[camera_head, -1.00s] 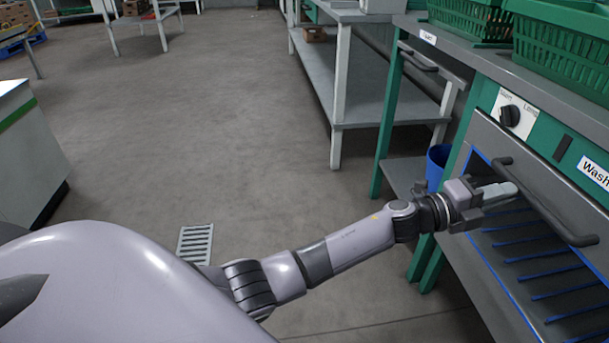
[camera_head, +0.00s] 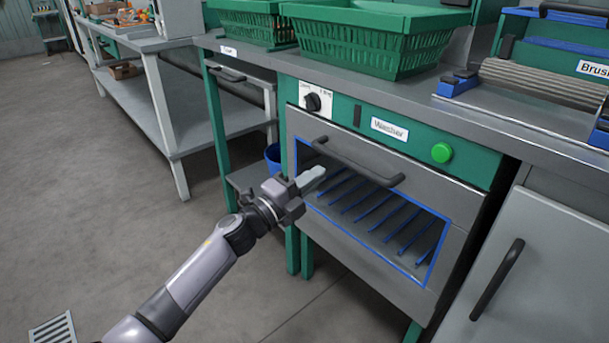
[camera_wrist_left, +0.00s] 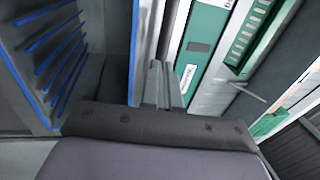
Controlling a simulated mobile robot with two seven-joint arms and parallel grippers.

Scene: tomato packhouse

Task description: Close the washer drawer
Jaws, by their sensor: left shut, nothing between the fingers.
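The washer drawer (camera_head: 362,278) is at the right of the head view, under a green panel labelled Washer. A blue-edged opening with several blue ribs (camera_head: 385,222) shows there; it also shows at the left of the wrist view (camera_wrist_left: 60,60). A dark bar handle (camera_head: 358,163) crosses the grey front above the ribs. My left gripper (camera_head: 312,178) is shut and empty, its fingers by the left end of the opening, just below the handle's left end. I cannot tell whether they touch anything. My right gripper is not in view.
Green crates (camera_head: 375,45) stand on the counter above. A black knob (camera_head: 312,102) and a green button (camera_head: 441,152) sit on the panel. A blue bin (camera_head: 273,158) is behind my gripper. A grey cabinet door (camera_head: 530,270) is at right.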

